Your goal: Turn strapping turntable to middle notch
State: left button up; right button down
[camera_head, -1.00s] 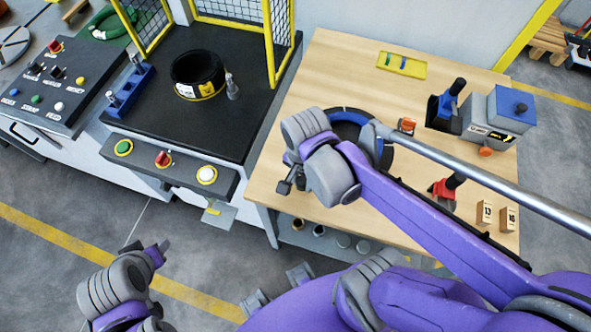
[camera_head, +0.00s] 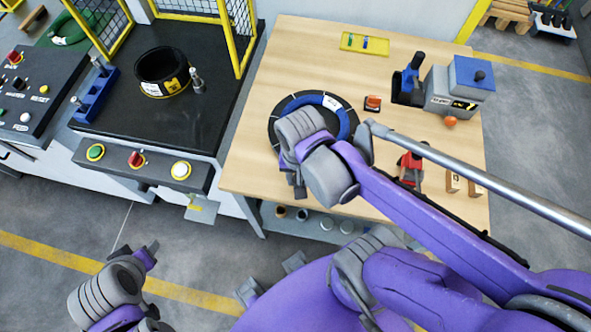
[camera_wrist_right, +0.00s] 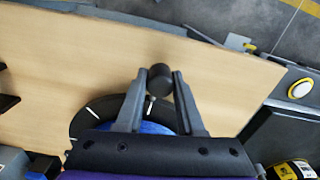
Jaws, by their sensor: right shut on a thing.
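The strapping turntable (camera_head: 276,128) is a round black disc on the wooden table, carrying a blue ring-shaped coil (camera_head: 344,119) with a white label. My right arm covers its near part in the head view. My right gripper (camera_head: 297,188) is at the disc's near left side. In the right wrist view, my right gripper (camera_wrist_right: 161,88) is shut on a black round knob (camera_wrist_right: 160,72) between its fingers.
A black coil (camera_head: 163,72) sits on the dark machine bed at left, beside yellow mesh guards. The wooden table (camera_head: 290,50) also bears a yellow tray (camera_head: 350,42), a blue-and-grey box (camera_head: 458,92), an orange-topped item (camera_head: 372,103) and a red-handled tool (camera_head: 411,163).

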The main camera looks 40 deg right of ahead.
pick_arm(q)
jog(key=shift+s+d, duration=0.2)
pick_arm(e)
jog(key=shift+s+d, duration=0.4)
jog(key=c, duration=0.8)
grip_release()
jog(key=shift+o, duration=1.4)
jog(key=shift+s, duration=0.1)
pick_arm(q)
jog(key=shift+s+d+r, duration=0.1)
jog(key=shift+s, duration=0.05)
pick_arm(e)
jog(key=shift+r, duration=0.1)
jog(key=shift+r, duration=0.4)
notch_tip(320, 180, up, 8)
jog(key=shift+r+p, duration=0.2)
jog(key=shift+p, duration=0.5)
pick_arm(q)
jog(key=shift+w+r, duration=0.25)
jog(key=shift+r, duration=0.3)
jog(key=shift+w+r, duration=0.25)
jog(key=shift+r, duration=0.25)
pick_arm(e)
jog(key=shift+r, duration=0.75)
